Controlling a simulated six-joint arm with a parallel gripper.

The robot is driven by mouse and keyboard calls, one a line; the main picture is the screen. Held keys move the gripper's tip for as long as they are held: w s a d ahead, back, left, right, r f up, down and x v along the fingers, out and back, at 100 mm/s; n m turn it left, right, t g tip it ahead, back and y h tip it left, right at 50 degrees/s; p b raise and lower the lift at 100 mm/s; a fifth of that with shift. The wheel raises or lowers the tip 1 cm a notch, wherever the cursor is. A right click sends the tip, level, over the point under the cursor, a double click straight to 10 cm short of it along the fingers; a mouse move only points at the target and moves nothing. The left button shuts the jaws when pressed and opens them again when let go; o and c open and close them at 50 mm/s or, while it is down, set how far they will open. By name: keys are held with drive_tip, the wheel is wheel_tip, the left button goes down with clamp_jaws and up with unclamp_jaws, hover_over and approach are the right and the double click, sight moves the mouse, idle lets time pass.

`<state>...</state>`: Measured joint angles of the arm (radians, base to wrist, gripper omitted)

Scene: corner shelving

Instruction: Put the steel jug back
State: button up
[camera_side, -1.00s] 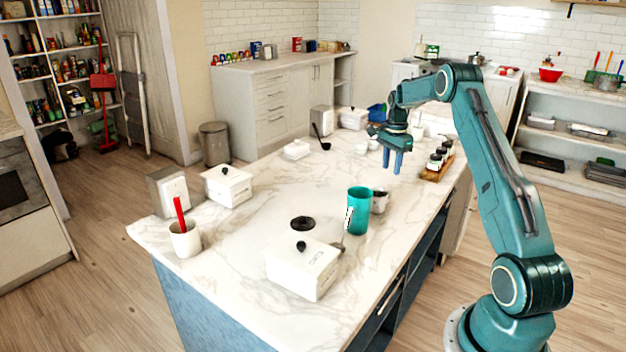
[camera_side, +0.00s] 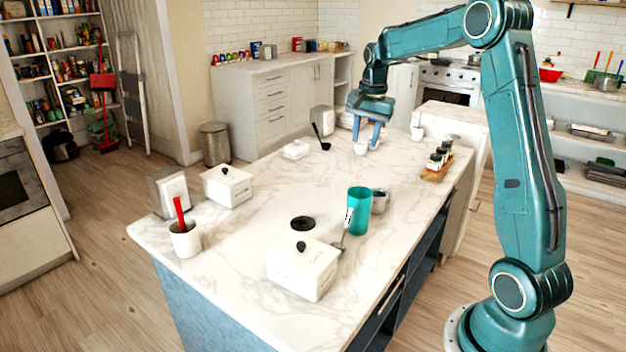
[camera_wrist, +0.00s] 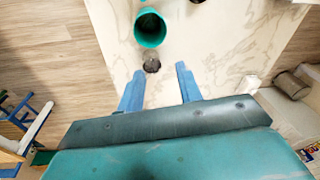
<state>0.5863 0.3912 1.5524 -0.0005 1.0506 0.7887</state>
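The small steel jug (camera_side: 380,202) stands on the marble counter (camera_side: 250,245), just right of and partly behind a teal cylinder (camera_side: 359,212) in the side view. What looks like the jug (camera_wrist: 152,65) shows as a small dark round shape below the teal cylinder (camera_wrist: 150,28) in the wrist view. My gripper (camera_side: 366,135) is above the counter's far part, well away from the jug, fingers pointing down. In the wrist view its two fingers (camera_wrist: 160,88) are spread with nothing between them.
A wooden tray (camera_side: 436,172) with several small jars stands on the right edge. A white lidded box (camera_side: 303,268) is at the front, another (camera_side: 228,186) at left, near a utensil cup (camera_side: 185,240). The counter's middle is fairly clear.

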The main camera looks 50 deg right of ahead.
drive_tip(key=s+a+r+n+t, duration=0.1)
drive_tip(key=s+a+r+n, duration=0.35)
drive_tip(key=a, duration=0.45)
drive_tip(key=s+a+r+n+t, duration=0.1)
drive_tip(key=s+a+r+n, duration=0.3)
drive_tip(key=a, duration=0.5)
drive_tip(key=s+a+f+n+t, duration=0.1)
drive_tip(key=s+a+f+n, duration=0.1)
drive_tip(key=s, duration=0.5)
drive_tip(key=s+a+f+n+t, duration=0.1)
drive_tip(key=s+a+f+n, duration=0.1)
drive_tip(key=s+a+n, duration=0.3)
drive_tip(key=s+a, duration=0.2)
drive_tip(key=s, duration=0.1)
drive_tip(key=shift+a+f+y, duration=0.2)
drive_tip(key=shift+a+y, duration=0.1)
drive_tip(key=shift+y, duration=0.1)
